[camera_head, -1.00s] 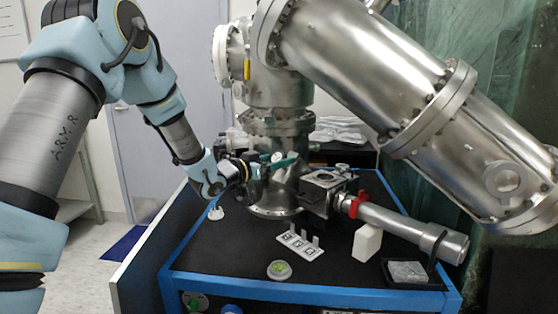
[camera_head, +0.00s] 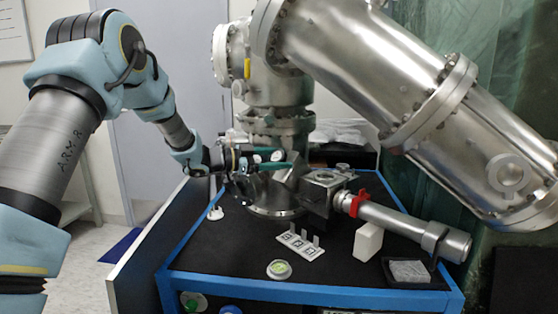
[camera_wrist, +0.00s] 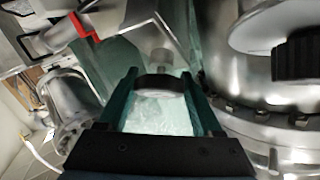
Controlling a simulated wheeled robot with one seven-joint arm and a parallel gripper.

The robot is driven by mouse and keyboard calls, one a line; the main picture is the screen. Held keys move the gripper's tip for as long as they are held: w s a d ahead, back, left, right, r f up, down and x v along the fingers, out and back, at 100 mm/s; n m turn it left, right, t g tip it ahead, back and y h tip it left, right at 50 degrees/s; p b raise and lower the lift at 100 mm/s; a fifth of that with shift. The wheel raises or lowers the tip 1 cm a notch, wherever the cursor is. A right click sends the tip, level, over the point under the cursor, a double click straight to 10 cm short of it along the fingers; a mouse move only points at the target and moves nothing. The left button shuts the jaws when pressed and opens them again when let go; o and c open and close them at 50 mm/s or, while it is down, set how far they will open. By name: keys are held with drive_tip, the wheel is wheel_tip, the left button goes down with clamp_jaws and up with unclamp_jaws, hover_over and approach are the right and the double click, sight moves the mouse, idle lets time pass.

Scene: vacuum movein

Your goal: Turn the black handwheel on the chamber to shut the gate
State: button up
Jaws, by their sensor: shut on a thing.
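The steel chamber (camera_head: 275,92) stands upright on the black-topped bench. My gripper (camera_head: 286,161) reaches in from the left at the chamber's lower neck, its teal fingers pointing right. In the wrist view my gripper (camera_wrist: 168,95) has one finger on each side of a round part with a dark rim and pale face, which looks like the black handwheel (camera_wrist: 160,82). A short metal stem shows beyond it. The fingers are shut on its rim. In the head view the wheel is small and mostly hidden by the fingers. I cannot tell where the gate stands.
A large slanted steel tube (camera_head: 400,75) overhangs the right. A valve block with a red clamp (camera_head: 353,204) and pipe lies on the bench right of my gripper. A white block (camera_head: 368,242), marked plate (camera_head: 300,244) and green-centred disc (camera_head: 279,269) sit in front.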

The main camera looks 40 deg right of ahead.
drive_tip(key=shift+m+g+y+p, duration=0.15)
drive_tip(key=shift+m+g+y, duration=0.55)
drive_tip(key=shift+m, duration=0.5)
drive_tip(key=shift+m+g+y+p, duration=0.15)
drive_tip(key=shift+m+g+y, duration=0.55)
drive_tip(key=shift+m, duration=0.5)
drive_tip(key=o, duration=1.4)
drive_tip(key=b+v, duration=0.2)
drive_tip(key=v, duration=0.8)
drive_tip(key=shift+w+a, duration=0.2)
drive_tip(key=shift+a, duration=0.15)
